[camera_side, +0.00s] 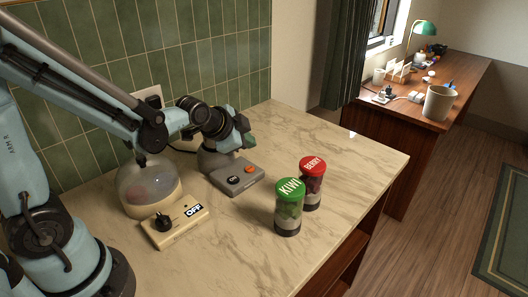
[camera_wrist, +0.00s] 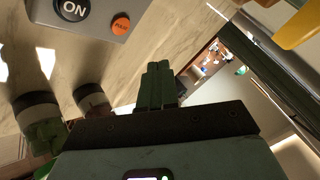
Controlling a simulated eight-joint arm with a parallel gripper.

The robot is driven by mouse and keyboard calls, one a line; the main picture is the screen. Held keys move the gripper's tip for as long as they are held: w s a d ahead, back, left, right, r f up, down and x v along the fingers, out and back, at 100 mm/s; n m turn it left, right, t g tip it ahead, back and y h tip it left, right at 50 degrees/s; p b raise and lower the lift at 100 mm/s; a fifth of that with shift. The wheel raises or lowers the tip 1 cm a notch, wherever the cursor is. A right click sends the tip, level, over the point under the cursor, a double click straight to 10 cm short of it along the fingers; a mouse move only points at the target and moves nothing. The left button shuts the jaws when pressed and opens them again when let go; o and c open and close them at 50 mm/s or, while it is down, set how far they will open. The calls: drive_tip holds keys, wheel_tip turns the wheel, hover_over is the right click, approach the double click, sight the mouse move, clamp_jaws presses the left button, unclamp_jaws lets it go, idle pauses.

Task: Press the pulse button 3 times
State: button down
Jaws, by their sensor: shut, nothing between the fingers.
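A grey appliance (camera_side: 237,177) stands near the tiled wall, with a dark round ON marking (camera_side: 233,180) and an orange button (camera_side: 249,169) on its base. In the wrist view the orange button (camera_wrist: 121,24) bears small lettering, hard to read, beside the ON marking (camera_wrist: 74,9). My gripper (camera_side: 246,139) is above and behind the button, apart from it, and hides part of the appliance's upper body. In the wrist view my gripper (camera_wrist: 158,68) shows its fingers together and empty, right of and below the button.
A beige appliance (camera_side: 175,226) with a clear dome, black knob and OFF label stands at left. A green-lidded KIWI jar (camera_side: 289,208) and red-lidded BERRY jar (camera_side: 312,183) stand right of the grey appliance. The marble counter (camera_side: 350,165) is clear farther right.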

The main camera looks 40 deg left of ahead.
sight(248, 171)
idle(0.8)
drive_tip(key=shift+r, duration=1.9)
drive_tip(key=shift+f, duration=4.45)
drive_tip(key=shift+f, duration=0.1)
drive_tip(key=shift+f, duration=0.3)
drive_tip(key=shift+f, duration=0.35)
drive_tip(key=shift+r, duration=0.8)
